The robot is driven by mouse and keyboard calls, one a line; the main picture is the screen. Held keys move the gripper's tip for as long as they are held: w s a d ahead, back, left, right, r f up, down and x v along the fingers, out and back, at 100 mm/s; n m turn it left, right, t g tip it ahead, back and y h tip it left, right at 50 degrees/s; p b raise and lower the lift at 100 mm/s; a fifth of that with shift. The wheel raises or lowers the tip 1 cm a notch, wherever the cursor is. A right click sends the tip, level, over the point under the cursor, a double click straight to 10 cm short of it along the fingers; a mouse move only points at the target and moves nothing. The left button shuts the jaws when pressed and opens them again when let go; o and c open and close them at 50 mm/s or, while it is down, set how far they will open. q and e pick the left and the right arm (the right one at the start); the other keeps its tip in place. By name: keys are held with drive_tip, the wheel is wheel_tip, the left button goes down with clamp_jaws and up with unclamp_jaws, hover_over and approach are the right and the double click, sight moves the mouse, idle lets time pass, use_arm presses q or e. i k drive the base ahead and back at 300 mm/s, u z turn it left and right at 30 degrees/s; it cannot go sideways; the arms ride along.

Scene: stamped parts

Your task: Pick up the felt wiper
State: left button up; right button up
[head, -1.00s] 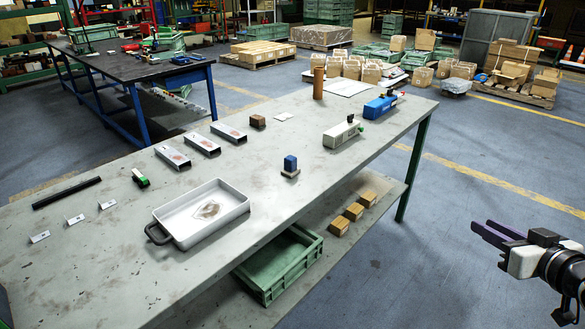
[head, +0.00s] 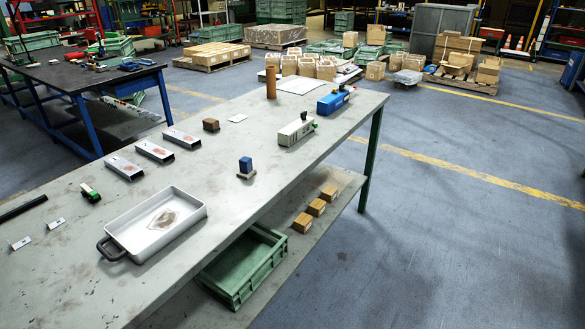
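A small upright blue block on a flat greyish-tan pad (head: 246,168) stands on the grey table, right of the white tray. It looks like the felt wiper, though a brown block (head: 211,125) farther back is also small enough that I cannot be certain. The blue block stands free, with nothing touching it. Neither of my grippers is in the head view now.
The white tray (head: 112,234) with a dark handle holds a brownish stain. Three metal channel parts (head: 155,151), a green-and-black item (head: 90,193), a white-grey device (head: 297,129), a blue device (head: 335,102) and a brown cylinder (head: 271,82) stand on the grey table (head: 200,205).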

sight(247, 171)
drive_tip(key=z, duration=1)
drive_tip(key=i, duration=1.65)
drive_tip(key=u, duration=2.25)
